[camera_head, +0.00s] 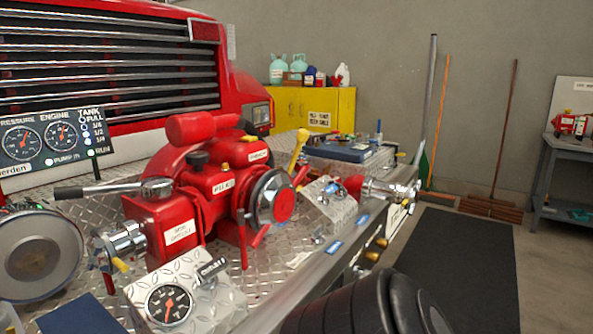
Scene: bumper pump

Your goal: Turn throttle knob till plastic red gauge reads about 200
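A round gauge (169,305) with a black face, pale rim and red needle sits on a diamond-plate box in front of the red pump (205,190). Its numbers are too small to read. A dark, labelled knob or handle (211,270) stands on the same box. A dark panel (55,145) at the left has two dials marked PRESSURE (22,142) and ENGINE (58,136). Their readings are not legible. No control can be clearly read as the throttle knob. Neither of my grippers is recognisable in this view.
A large black ribbed form (365,305) fills the bottom middle; I cannot tell what it is. A silver-ended red nozzle (375,188) lies along the bumper. A round metal cap (40,258) stands at left. A dark mat (460,265) covers the floor at right.

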